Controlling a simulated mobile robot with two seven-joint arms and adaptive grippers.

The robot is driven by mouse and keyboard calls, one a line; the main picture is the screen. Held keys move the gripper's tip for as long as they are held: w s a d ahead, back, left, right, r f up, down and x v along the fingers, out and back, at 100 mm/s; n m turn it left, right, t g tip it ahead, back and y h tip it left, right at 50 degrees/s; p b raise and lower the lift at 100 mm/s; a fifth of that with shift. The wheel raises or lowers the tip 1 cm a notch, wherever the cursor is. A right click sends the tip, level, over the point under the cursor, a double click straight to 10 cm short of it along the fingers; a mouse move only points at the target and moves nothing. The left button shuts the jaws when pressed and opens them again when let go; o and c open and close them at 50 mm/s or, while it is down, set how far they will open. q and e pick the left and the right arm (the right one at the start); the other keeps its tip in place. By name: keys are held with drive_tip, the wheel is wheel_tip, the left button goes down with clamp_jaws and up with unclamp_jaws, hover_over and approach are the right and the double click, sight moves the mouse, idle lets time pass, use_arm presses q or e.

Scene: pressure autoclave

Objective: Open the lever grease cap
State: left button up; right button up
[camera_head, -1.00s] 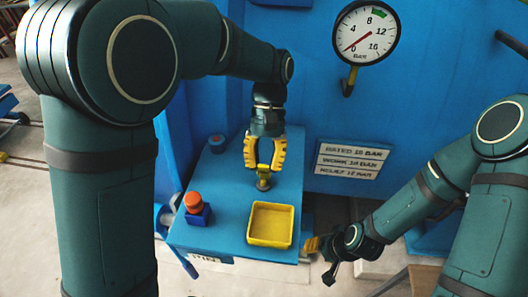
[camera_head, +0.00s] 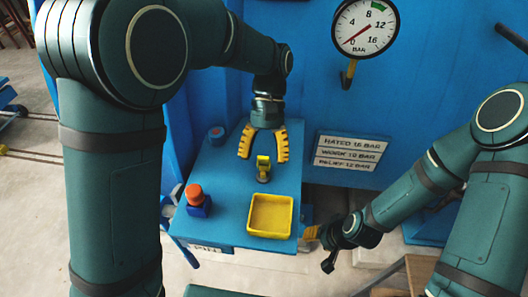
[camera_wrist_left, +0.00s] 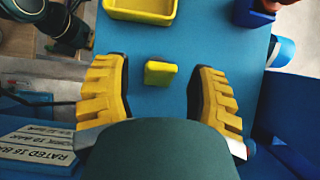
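The grease cap (camera_head: 263,169) stands on the blue bench top, a small brass-coloured fitting with a yellow upper part. In the left wrist view its yellow top (camera_wrist_left: 159,73) shows as a small block between the fingers. I cannot tell whether the lever is raised. My left gripper (camera_head: 263,158) points down behind and above the cap, yellow fingers spread wide. The left wrist view shows the gripper (camera_wrist_left: 157,72) open, with gaps on both sides of the cap. My right gripper (camera_head: 314,238) is low beside the bench's right side; its finger state is unclear.
A yellow tray (camera_head: 270,232) sits in front of the cap, empty. An orange-red knob on a blue base (camera_head: 197,201) stands at front left, and a blue round knob (camera_head: 216,134) at back left. A pressure gauge (camera_head: 366,27) and a rating sign (camera_head: 348,151) are on the blue wall.

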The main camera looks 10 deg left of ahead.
use_arm(q)
drive_tip(key=v, duration=1.2)
drive_tip(key=shift+c, duration=0.4)
